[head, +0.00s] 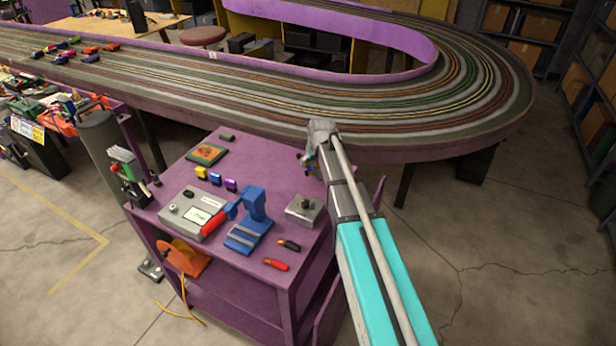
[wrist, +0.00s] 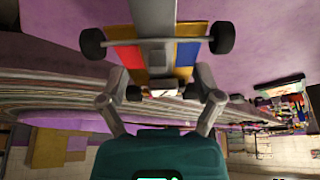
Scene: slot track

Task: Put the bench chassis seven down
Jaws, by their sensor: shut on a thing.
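My gripper (wrist: 162,78) is shut on a chassis (wrist: 155,58) with red, blue and yellow panels and black wheels. It fills the top middle of the wrist view, with one finger on each side. A small pale tag with a dark mark shows on its near end, too small to read. In the head view, my gripper is mostly hidden behind my arm, over the far right side of the purple bench (head: 262,158). A bit of the held thing may show there, and I cannot tell if it touches the bench.
On the bench stand a grey box with a screen (head: 192,213), a blue stand (head: 250,222), a grey knob box (head: 304,210), small yellow, blue and purple blocks (head: 216,179), a green mat (head: 207,153) and red-handled pliers (head: 275,265). The slot track (head: 400,115) runs behind.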

